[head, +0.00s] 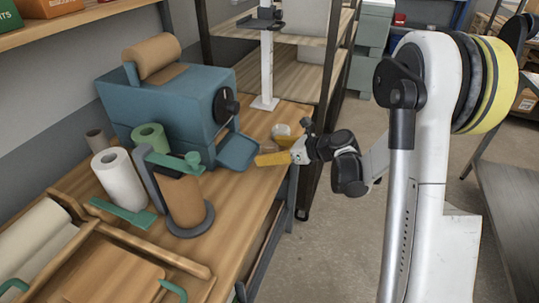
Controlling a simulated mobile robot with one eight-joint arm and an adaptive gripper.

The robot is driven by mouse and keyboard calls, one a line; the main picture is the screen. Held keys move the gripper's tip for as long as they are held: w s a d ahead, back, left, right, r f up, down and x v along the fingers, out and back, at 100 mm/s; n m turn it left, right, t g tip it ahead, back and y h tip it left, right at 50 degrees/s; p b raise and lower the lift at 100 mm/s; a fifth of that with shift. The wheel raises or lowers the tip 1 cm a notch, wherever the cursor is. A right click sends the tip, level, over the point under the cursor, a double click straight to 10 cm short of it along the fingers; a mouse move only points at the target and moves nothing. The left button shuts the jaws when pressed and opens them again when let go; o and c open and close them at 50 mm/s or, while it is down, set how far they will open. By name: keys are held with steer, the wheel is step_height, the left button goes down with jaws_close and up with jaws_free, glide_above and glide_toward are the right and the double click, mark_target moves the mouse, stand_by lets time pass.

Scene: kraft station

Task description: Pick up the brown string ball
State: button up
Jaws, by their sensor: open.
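No thing shows clearly as a brown string ball. A small pale rounded thing (281,129) lies near the table's right edge, just behind my gripper; it is too small to tell what it is. My gripper (264,158) is low over the right edge of the wooden table, right of the blue machine's tray. Its yellow-orange finger part points left, with nothing visible held in it. A small brown roll (97,142) stands at the left, behind a white roll (120,180) and beside a green roll (150,137).
The blue machine (165,105) carries a brown paper roll (151,54); its tray (238,151) juts towards my gripper. A brown cylinder (183,200) stands on a dark round base. A white post (267,65) rises behind. Bare wood (240,195) lies in front of the tray.

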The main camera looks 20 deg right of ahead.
steer(key=shift+s+r, duration=0.1)
steer(key=shift+c, duration=0.9)
steer(key=c, duration=1.1)
steer(key=shift+r, duration=0.15)
